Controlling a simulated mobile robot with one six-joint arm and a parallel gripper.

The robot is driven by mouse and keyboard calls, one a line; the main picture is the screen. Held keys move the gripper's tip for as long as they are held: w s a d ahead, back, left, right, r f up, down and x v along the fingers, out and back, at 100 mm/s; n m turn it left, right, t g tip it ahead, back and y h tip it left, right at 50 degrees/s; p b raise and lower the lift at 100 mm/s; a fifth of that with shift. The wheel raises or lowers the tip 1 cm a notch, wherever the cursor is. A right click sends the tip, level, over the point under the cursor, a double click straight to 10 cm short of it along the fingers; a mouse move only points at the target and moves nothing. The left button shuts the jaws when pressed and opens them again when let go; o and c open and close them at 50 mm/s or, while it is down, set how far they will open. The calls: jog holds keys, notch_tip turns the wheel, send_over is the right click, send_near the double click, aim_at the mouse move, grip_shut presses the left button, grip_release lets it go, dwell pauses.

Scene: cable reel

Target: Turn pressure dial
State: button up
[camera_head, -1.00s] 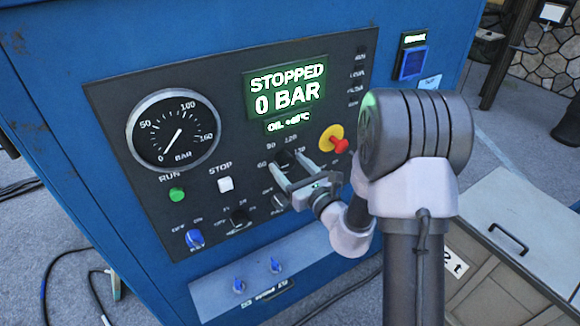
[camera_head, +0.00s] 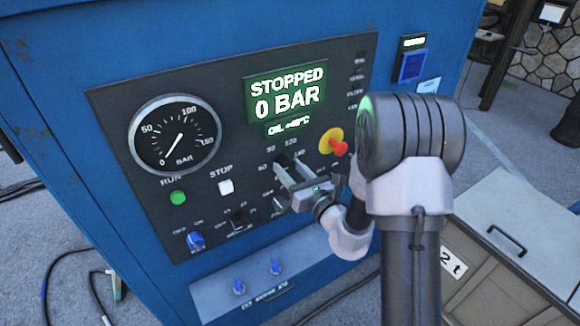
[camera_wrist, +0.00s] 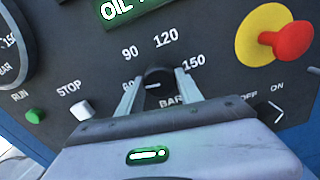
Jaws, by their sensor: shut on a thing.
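The pressure dial is a black round knob with a white pointer mark, seen in the wrist view (camera_wrist: 158,76) below the figures 90 and 120. Its mark points left, toward the 60. My gripper (camera_wrist: 157,88) has one finger on each side of the knob and is shut on it. In the head view my gripper (camera_head: 287,170) reaches the panel from the lower right and hides much of the dial. The display (camera_head: 287,92) reads STOPPED and 0 BAR. The round gauge (camera_head: 175,135) has its needle near 0.
A red emergency button on a yellow base (camera_head: 334,142) sits close to the upper right of my gripper. A green RUN button (camera_head: 178,197) and a white STOP button (camera_head: 226,187) are to the left. Smaller knobs are below. A crate (camera_head: 500,215) stands at right.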

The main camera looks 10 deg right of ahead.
jog(key=m+p, duration=0.4)
jog(key=m, duration=0.1)
jog(key=shift+r, duration=0.1)
jog(key=shift+m+p, duration=1.6)
jog(key=shift+m, duration=0.9)
jog(key=o, duration=1.4)
jog(key=shift+c, duration=0.2)
